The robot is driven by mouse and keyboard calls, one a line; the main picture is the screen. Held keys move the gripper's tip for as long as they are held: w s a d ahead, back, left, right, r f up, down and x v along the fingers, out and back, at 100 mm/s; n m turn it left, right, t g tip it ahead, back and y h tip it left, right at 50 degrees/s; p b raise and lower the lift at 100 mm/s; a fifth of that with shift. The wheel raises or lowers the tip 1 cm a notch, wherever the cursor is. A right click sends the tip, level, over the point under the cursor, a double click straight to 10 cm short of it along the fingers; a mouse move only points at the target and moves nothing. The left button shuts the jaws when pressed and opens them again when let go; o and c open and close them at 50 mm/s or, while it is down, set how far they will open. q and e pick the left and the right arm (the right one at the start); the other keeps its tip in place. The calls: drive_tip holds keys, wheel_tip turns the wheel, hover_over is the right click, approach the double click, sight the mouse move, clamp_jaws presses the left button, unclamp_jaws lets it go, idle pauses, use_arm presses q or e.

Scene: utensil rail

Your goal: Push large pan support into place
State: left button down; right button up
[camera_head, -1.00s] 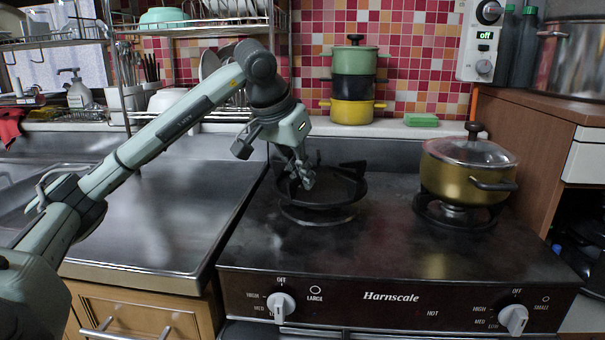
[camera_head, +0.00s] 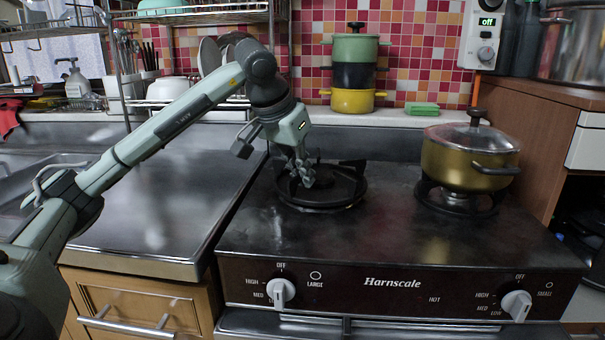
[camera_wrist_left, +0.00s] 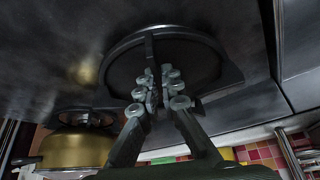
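The large pan support (camera_head: 352,195) is a black ring with prongs on the left burner of the stove. It looks roughly level in the head view; its exact seating on the burner cannot be told. My left gripper (camera_head: 302,172) is over its left part, pointing down, with the fingers close together. In the left wrist view the pan support (camera_wrist_left: 205,42) lies just beyond the fingertips (camera_wrist_left: 158,85), at one dark prong. The fingers look shut against or very near that prong; the contact point is partly hidden. My right gripper is not in view.
A gold pot with a glass lid (camera_head: 468,158) stands on the right burner. Stacked green, black and yellow pots (camera_head: 354,75) and a green sponge (camera_head: 421,108) are on the back ledge. The steel counter (camera_head: 150,200) left of the stove is clear.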

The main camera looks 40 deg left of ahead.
use_arm(q)
drive_tip(key=shift+f+b, duration=0.65)
drive_tip(key=shift+f, duration=0.2)
idle(0.3)
drive_tip(key=c, duration=1.6)
unclamp_jaws()
drive_tip(key=shift+c, duration=0.2)
drive_tip(key=v, duration=1.2)
drive_tip(key=shift+d, duration=0.1)
